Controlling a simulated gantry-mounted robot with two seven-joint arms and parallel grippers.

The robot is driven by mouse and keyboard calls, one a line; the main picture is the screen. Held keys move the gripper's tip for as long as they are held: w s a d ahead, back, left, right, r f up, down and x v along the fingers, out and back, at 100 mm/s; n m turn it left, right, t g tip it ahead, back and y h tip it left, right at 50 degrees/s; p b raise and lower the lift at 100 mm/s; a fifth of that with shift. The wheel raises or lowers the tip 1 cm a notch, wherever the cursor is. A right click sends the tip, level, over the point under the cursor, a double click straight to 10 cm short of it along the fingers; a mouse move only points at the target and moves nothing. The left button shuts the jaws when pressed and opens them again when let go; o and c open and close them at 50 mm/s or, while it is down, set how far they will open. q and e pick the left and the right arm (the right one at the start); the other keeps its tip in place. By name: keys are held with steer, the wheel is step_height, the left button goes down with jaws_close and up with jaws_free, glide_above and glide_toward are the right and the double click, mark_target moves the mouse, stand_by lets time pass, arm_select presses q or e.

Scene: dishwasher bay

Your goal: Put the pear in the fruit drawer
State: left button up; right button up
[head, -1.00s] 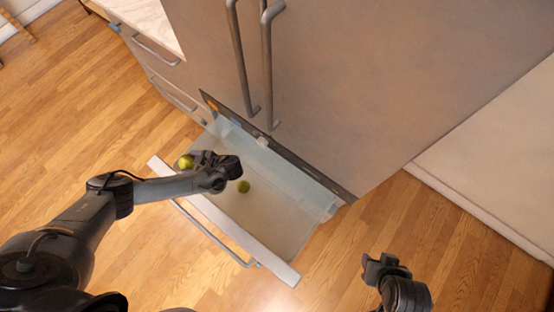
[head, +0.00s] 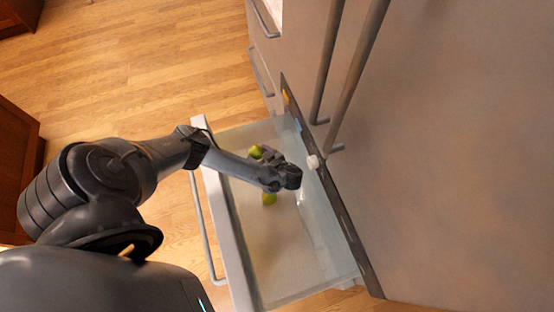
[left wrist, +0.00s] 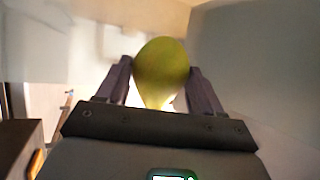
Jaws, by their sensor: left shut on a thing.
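The green pear (head: 255,152) is between the fingers of my left gripper (head: 262,154), which is shut on it. The left wrist view shows the pear (left wrist: 162,72) large between both fingers. The fruit drawer (head: 237,262) is pulled out, and the gripper and pear appear over its upper part in the head view; their height above its bottom is hard to tell. A second green fruit (head: 269,198) shows in the drawer, partly hidden by my left arm. My right gripper is out of the head view.
The tall fridge front (head: 440,150) with two long handles (head: 328,75) stands right of the drawer. A white knob-like piece (head: 314,161) sits at its lower edge. The drawer's lower part is clear. Wooden floor (head: 150,70) lies to the left.

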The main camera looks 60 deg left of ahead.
arm_select(q)
step_height(320, 180, down, 5)
steer(key=b, duration=0.2)
steer(key=shift+s+f+b, duration=0.1)
steer(key=shift+f+b, duration=0.1)
steer(key=shift+b, duration=0.15)
steer(key=shift+f+b, duration=1.35)
steer(key=shift+f, duration=0.65)
steer(key=shift+r, duration=0.1)
steer(key=o, duration=1.1)
steer(key=shift+o, duration=0.2)
